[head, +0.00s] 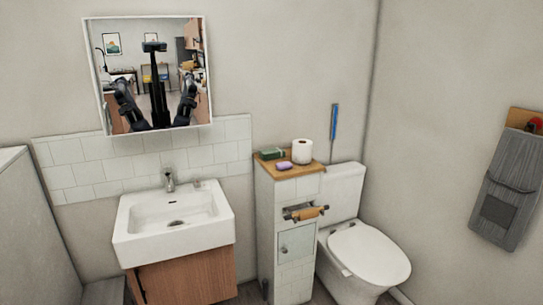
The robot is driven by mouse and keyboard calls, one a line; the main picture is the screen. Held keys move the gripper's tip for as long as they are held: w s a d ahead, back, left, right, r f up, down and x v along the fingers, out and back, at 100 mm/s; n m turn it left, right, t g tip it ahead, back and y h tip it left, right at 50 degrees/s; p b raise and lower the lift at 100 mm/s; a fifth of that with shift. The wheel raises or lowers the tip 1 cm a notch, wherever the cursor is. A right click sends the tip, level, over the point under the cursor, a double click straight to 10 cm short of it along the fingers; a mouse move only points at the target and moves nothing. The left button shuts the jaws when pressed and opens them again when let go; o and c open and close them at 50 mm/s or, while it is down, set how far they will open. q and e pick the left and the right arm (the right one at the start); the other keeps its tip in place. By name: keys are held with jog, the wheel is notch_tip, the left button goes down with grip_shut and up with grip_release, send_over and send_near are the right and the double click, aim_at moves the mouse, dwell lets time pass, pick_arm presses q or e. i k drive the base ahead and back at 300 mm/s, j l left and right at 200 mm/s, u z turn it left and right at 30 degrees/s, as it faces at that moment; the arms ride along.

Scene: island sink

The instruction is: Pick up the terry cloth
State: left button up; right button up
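A dark grey cloth (506,192), which looks like the terry cloth, hangs on the right wall near the right edge of the head view. Its top is at a wooden wall board (526,121) with a red knob (535,125). It hangs folded, with a darker square patch low on its front. Neither of my grippers shows directly in the head view. The mirror (155,75) reflects my column and both arms, but too small to tell the gripper state.
A white sink (133,240) over a wooden cabinet is at left. A narrow tiled cabinet (290,215) holds a toilet roll (302,151), a purple soap-like item (284,165) and a green item (272,154). A toilet (368,255) stands beside it. The wall between toilet and cloth is bare.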

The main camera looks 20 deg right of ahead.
aim_at(272, 154)
jog(key=i+l+u, duration=0.2)
jog(key=l+u, duration=0.15)
jog(key=u, duration=0.15)
jog(key=i+l+u, duration=0.15)
jog(key=l+u, duration=0.35)
jog(key=j, duration=0.15)
